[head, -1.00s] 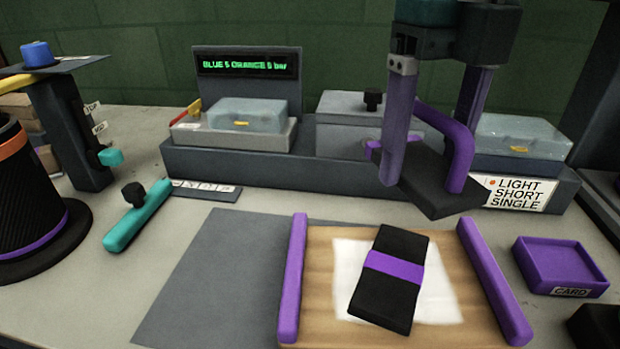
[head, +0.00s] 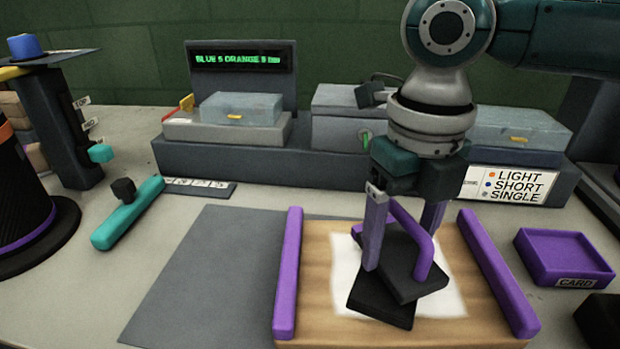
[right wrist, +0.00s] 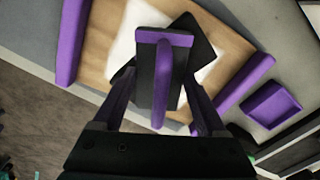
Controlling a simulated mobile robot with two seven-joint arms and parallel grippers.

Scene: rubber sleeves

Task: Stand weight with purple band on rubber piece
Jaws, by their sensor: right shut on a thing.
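The weight is a dark slab (head: 405,286) with a purple handle (head: 426,258); in the right wrist view a purple band (right wrist: 165,38) crosses its far end. My right gripper (head: 402,245) has its lavender fingers shut on the weight, one on each side. The black rubber piece (head: 380,306) lies tilted across a white sheet on the wooden board, and also shows in the right wrist view (right wrist: 196,38). My left gripper is out of view.
Purple rails (head: 288,272) and (head: 498,272) flank the wooden board (head: 322,295). A purple card tray (head: 562,256) stands at the right. A teal-handled tool (head: 128,212) lies at the left. A grey box row with a display (head: 242,62) stands behind. The grey mat (head: 190,280) is clear.

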